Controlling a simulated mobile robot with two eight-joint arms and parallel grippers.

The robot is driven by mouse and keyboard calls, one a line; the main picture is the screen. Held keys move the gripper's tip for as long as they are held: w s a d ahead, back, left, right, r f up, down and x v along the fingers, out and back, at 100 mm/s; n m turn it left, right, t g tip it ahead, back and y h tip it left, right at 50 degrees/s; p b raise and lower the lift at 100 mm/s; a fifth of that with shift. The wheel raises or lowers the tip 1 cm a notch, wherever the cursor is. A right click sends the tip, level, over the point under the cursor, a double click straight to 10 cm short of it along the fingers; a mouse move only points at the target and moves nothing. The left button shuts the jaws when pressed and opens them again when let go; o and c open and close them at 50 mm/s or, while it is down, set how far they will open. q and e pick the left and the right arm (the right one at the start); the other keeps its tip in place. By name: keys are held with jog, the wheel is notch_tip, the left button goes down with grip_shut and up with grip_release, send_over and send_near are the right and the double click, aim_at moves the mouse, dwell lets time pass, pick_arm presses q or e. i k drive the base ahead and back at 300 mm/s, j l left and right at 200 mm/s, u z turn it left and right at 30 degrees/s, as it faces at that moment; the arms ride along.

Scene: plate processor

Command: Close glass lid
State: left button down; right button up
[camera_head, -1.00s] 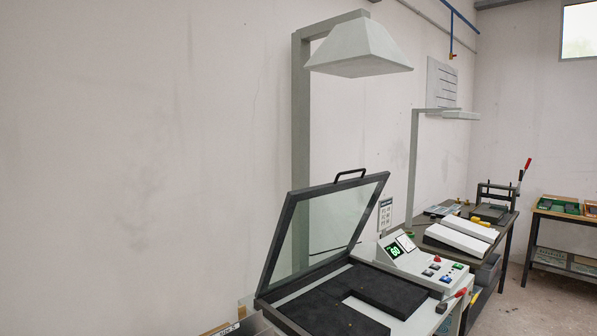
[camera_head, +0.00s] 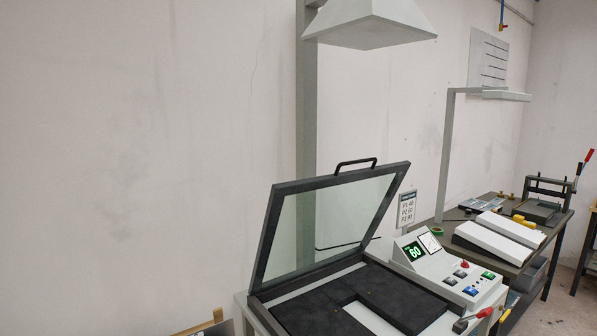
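The glass lid (camera_head: 328,219) has a dark frame around a clear pane. It stands open, tilted up from the plate processor, with a black handle (camera_head: 355,163) on its top edge. Below it is the processor's dark bed (camera_head: 400,300), with a pale area at the front. The control panel (camera_head: 450,268), with a green display reading 60 and several buttons, sits to the right of the bed. Neither of my grippers shows in the head view.
A lamp hood (camera_head: 368,24) on a tall post (camera_head: 306,120) hangs above the lid. A tool with a red handle (camera_head: 474,319) lies at the front right of the machine. Another table (camera_head: 535,262) with white equipment stands to the right. The left wall is bare.

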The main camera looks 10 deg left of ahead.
aim_at(278, 192)
jog(key=i+l, duration=0.2)
jog(key=l, duration=0.15)
jog(key=i+l+u, duration=0.15)
jog(key=i+l, duration=0.3)
jog(key=l, duration=0.2)
